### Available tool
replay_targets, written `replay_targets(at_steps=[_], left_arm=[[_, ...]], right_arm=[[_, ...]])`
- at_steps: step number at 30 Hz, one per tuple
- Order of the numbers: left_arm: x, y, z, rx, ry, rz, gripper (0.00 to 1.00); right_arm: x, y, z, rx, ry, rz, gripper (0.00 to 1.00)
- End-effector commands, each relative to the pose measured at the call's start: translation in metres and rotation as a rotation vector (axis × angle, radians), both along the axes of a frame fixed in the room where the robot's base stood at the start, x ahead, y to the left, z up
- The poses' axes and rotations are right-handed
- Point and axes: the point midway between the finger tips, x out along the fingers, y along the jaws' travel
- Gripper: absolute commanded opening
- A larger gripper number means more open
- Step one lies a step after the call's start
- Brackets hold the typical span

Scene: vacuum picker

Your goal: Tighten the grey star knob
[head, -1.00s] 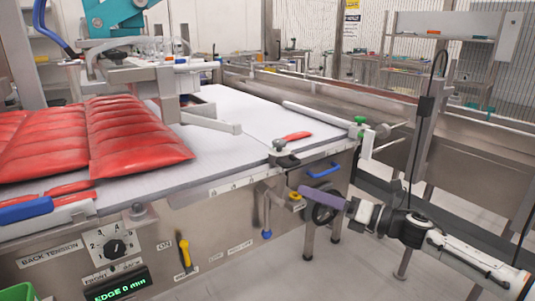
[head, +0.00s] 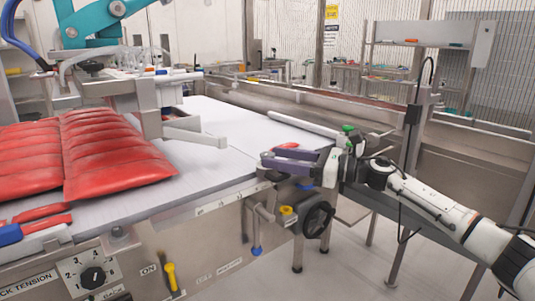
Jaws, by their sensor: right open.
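My right gripper (head: 268,156) reaches in from the right, over the near right edge of the white conveyor belt (head: 215,120). Its two purple-grey fingers are apart and point left. They are at the dark clamp block (head: 273,174) on the belt's edge. The grey knob that stood on this block is now hidden by the fingers, so I cannot tell whether they touch it. My left gripper is not in view.
Red pouches (head: 110,155) lie on the belt at left, and a small red piece (head: 287,145) lies just behind my fingers. A black handwheel (head: 318,220) and a yellow-topped knob (head: 286,211) are below. A grey picker arm (head: 195,135) hangs over the belt.

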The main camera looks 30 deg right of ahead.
Motion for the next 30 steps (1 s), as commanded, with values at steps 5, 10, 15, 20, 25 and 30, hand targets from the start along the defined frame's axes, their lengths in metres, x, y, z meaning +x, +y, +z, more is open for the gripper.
replay_targets(at_steps=[5,10,15,20,25,30], left_arm=[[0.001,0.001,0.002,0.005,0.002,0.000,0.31],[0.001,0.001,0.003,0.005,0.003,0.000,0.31],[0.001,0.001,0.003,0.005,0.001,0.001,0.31],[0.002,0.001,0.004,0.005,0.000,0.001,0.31],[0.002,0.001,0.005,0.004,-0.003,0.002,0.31],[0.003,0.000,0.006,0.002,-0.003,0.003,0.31]], right_arm=[[0.018,0.013,0.003,0.004,-0.002,0.001,0.48],[0.026,0.018,0.001,0.001,-0.001,0.000,0.48],[0.027,0.019,0.000,0.000,0.001,0.000,0.48],[0.027,0.019,0.000,0.000,0.001,0.000,0.43],[0.027,0.019,0.000,0.001,0.001,0.000,0.14],[0.027,0.019,0.000,0.000,0.001,-0.002,0.06]])
